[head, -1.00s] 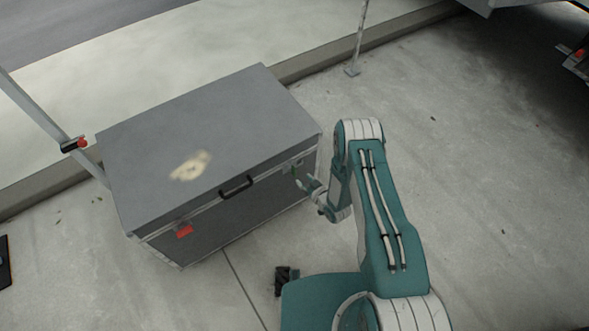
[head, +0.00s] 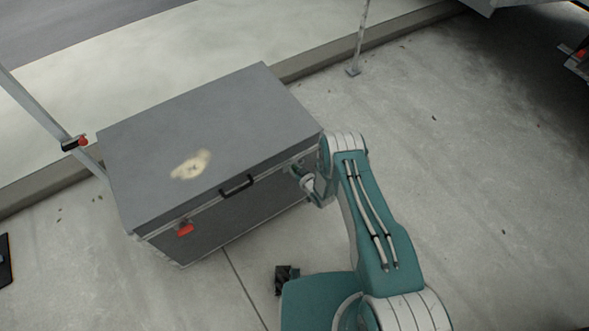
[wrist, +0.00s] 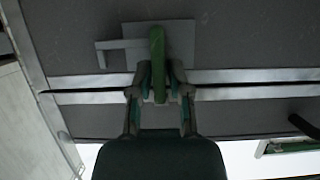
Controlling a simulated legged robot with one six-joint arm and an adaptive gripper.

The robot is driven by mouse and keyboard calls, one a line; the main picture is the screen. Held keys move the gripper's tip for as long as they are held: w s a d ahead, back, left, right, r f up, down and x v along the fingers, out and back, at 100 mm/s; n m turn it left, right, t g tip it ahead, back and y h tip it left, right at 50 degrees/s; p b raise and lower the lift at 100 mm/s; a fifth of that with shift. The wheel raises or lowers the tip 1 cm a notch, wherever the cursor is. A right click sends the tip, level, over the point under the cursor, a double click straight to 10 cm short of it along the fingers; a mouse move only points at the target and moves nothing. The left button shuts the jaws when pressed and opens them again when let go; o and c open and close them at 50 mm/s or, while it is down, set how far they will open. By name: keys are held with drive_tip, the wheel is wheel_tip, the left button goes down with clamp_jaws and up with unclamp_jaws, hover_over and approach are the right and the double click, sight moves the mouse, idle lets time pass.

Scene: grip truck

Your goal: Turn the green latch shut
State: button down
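The green latch (wrist: 157,60) is a narrow bar on a grey plate. In the wrist view it stands upright in the picture, crossing the pale metal seam of the grey case. My gripper (wrist: 158,77) has one finger on each side of the latch's lower end in that view. The fingers look apart, with small gaps beside the bar; contact is not clear. In the head view my gripper (head: 302,180) is at the right end of the case's front, and the green latch is not distinguishable behind it.
The grey case (head: 215,130) stands closed on concrete, with a black handle (head: 237,185) at its front middle and a red latch (head: 186,230) at front left. A post (head: 360,35) stands behind it. The floor to the right is clear.

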idle(0.5)
drive_tip(key=shift+s+a+f+n+t+h, duration=0.25)
drive_tip(key=shift+n+t+h, duration=0.6)
drive_tip(key=shift+n, duration=1.4)
drive_tip(key=shift+s+a+f+n+t+h, duration=0.1)
drive_tip(key=shift+a+f+n+t+h, duration=0.2)
drive_tip(key=shift+n+t, duration=1.4)
drive_tip(key=shift+s+a+f+n+t+h, duration=0.2)
drive_tip(key=shift+n+t+h, duration=0.4)
drive_tip(key=shift+n, duration=2.15)
drive_tip(key=shift+f, duration=0.1)
drive_tip(key=c, duration=0.7)
unclamp_jaws()
drive_tip(key=shift+a, duration=0.1)
drive_tip(key=shift+w, duration=0.1)
